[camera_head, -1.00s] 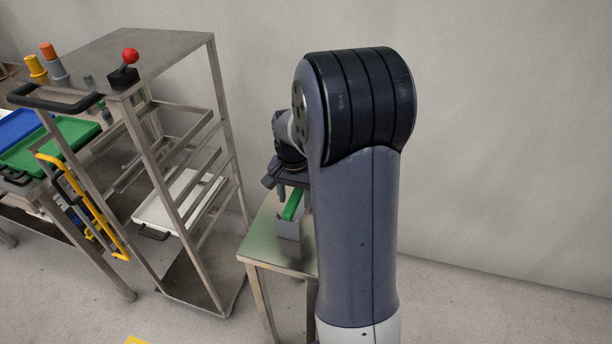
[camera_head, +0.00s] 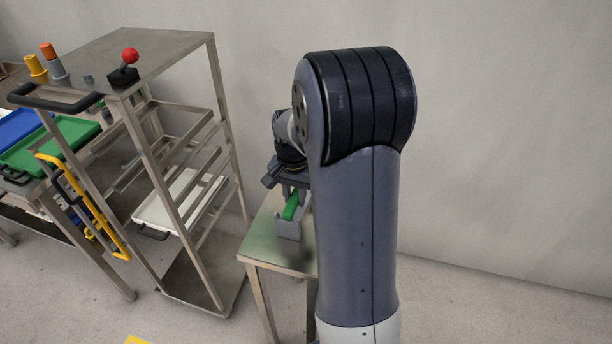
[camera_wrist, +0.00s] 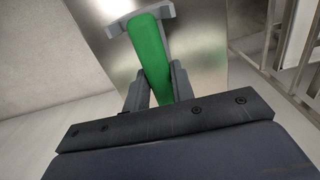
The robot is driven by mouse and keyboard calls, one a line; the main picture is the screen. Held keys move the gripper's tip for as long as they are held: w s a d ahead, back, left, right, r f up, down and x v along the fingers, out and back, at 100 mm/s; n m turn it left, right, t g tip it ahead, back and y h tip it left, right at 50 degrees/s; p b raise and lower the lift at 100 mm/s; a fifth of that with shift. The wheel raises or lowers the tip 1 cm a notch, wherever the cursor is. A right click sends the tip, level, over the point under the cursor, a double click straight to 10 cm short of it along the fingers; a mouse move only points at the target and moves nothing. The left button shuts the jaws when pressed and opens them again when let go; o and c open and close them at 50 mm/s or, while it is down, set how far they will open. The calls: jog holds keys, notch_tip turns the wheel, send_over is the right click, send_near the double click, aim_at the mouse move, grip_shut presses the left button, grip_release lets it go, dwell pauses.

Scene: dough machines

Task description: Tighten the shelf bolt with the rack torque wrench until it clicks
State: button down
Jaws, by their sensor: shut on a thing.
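A green-handled tool (camera_head: 291,207), which looks like the torque wrench, is at a grey holder (camera_head: 289,229) on a small steel table. In the wrist view the green handle (camera_wrist: 150,52) runs up from between my fingers to the grey crosspiece of the holder (camera_wrist: 140,18). My gripper (camera_wrist: 159,84) is shut on the green handle, one finger on each side. It also shows in the head view (camera_head: 293,190), partly behind my arm. The wrench's head is not clearly visible. I cannot make out the shelf bolt.
The small steel table (camera_head: 268,245) stands right of a tall metal rack (camera_head: 180,50). Green (camera_head: 60,148) and blue trays lie at left. A pale wall is behind.

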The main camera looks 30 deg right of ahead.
jog(key=shift+r+p, duration=0.6)
jog(key=shift+r, duration=0.2)
jog(key=shift+r+p, duration=2.25)
jog(key=shift+r, duration=0.6)
jog(key=c, duration=1.7)
grip_release()
jog(key=shift+c, duration=0.2)
grip_shut()
